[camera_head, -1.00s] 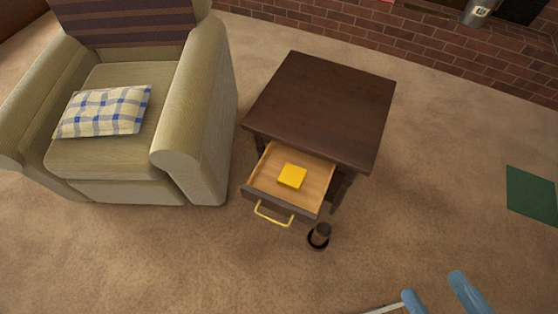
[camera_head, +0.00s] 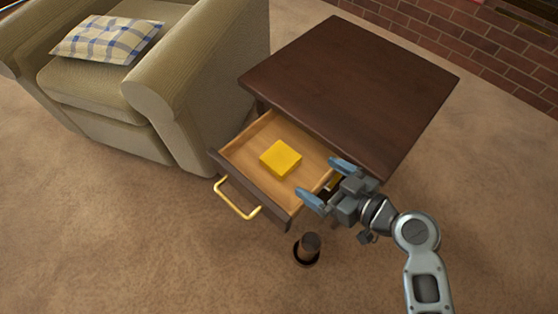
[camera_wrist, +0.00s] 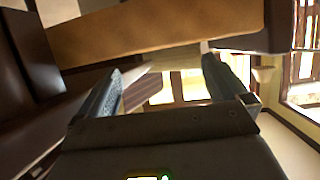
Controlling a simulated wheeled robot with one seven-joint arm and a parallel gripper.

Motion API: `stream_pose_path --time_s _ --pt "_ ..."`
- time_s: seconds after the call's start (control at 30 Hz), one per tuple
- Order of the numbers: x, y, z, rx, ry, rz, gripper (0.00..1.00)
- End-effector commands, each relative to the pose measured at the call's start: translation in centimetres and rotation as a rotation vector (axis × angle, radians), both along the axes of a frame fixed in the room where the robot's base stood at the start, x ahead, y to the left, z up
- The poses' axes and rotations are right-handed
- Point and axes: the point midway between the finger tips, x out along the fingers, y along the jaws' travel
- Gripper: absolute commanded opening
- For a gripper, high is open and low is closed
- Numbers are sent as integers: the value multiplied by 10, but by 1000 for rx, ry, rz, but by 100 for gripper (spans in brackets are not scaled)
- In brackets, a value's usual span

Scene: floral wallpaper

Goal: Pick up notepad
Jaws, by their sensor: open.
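The notepad is a small yellow square block (camera_head: 281,158). It lies flat inside the open wooden drawer (camera_head: 248,149) of a dark side table. My gripper (camera_head: 329,182) is open and empty, to the right of the notepad, by the drawer's right side and front corner. Its blue fingertips point left toward the drawer. In the wrist view my gripper's two fingers (camera_wrist: 165,85) stand apart with nothing between them. The notepad cannot be made out in the wrist view; a wooden panel crosses its upper part.
The dark table top (camera_head: 350,85) overhangs just above and behind my gripper. A yellow handle (camera_head: 237,200) sticks out from the drawer front. A dark cup-like object (camera_head: 307,247) stands on the carpet below. A beige armchair (camera_head: 200,70) with a checked pillow (camera_head: 107,39) is at left.

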Motion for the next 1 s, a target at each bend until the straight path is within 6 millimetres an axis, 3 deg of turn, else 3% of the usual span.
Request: stream_pose_path --time_s 0.57,0.8,1.0 --pt "34 40 -19 20 -34 69 100" --pt "52 65 -33 21 -33 69 100" --pt "58 72 -35 20 -34 66 100"
